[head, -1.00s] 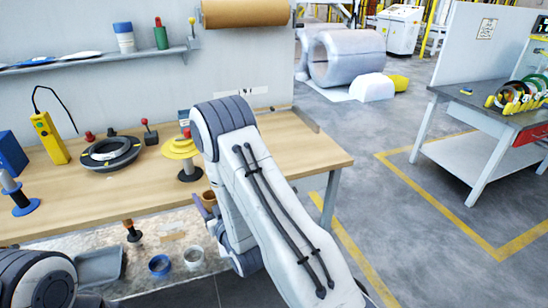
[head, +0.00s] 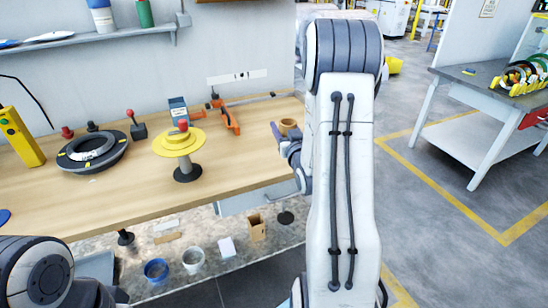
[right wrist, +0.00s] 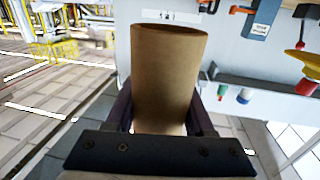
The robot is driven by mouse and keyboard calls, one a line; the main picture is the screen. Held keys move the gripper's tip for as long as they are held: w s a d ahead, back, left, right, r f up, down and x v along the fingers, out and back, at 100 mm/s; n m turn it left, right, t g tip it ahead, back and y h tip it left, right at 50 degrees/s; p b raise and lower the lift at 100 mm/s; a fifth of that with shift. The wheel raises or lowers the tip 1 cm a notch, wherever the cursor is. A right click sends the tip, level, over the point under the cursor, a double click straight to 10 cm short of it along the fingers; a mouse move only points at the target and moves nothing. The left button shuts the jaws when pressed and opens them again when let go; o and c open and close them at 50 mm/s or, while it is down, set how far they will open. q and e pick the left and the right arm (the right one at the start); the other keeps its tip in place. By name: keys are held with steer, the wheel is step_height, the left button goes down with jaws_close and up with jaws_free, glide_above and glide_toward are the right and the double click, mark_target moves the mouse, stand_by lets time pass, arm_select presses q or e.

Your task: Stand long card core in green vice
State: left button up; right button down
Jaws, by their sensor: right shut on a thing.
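A brown card core stands between the fingers of my right gripper (right wrist: 165,125) in the right wrist view, where the core (right wrist: 168,80) shows its open end. In the head view only the top of the core (head: 288,126) shows, above my right gripper (head: 280,140), at the right part of the bench. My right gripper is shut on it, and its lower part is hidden. I cannot make out a green vice in either view. My left gripper is out of view; only part of my left arm shows at the lower left.
Below, a lower shelf holds a blue cup (head: 156,271), a white cup (head: 194,260) and a tan box (head: 257,228). The bench's right end looks fairly clear.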

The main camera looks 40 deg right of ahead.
steer(key=s+d+r+m+h, duration=0.1)
steer(key=s+d+r+h, duration=0.1)
steer(key=s+d, duration=0.3)
steer(key=shift+g, duration=0.4)
steer(key=w+f, duration=0.3)
steer(key=w, duration=0.1)
steer(key=w+f, duration=0.4)
steer(key=w+a+f+p, duration=0.1)
steer(key=w+f, duration=0.3)
steer(key=shift+f, duration=0.15)
steer(key=shift+f, duration=0.2)
steer(key=shift+c, duration=1.4)
jaws_free()
